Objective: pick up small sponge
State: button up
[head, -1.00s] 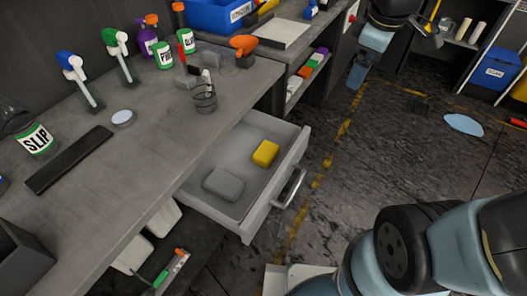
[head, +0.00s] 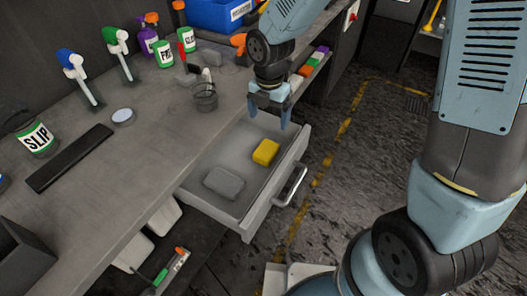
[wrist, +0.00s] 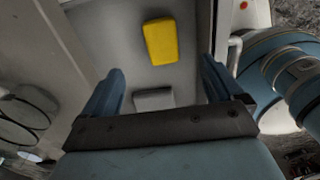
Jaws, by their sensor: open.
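A small yellow sponge (head: 265,152) lies in the open drawer (head: 228,207), toward its far right part. A larger grey sponge-like block (head: 224,183) lies nearer in the same drawer. My gripper (head: 270,115) is above the drawer's far end, pointing down, open and empty. In the wrist view, the yellow sponge (wrist: 160,41) shows beyond my gripper (wrist: 160,85), between the lines of the two spread fingers and apart from them. The grey block (wrist: 153,99) shows partly, cut off by the gripper body.
The drawer handle (head: 291,186) sticks out over the floor. The drawer walls stand around both blocks.

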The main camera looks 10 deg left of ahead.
send_over(267, 148)
jog(key=f, duration=0.8)
jog(key=shift+w+d+f, duration=0.1)
jog(key=shift+w+f, duration=0.05)
jog(key=shift+w, duration=0.15)
jog(key=f, duration=0.2)
jog(key=s+f, duration=0.1)
jog(key=f, duration=0.1)
jog(key=shift+w+f, duration=0.15)
jog(key=shift+f, duration=0.45)
jog(key=c, duration=1)
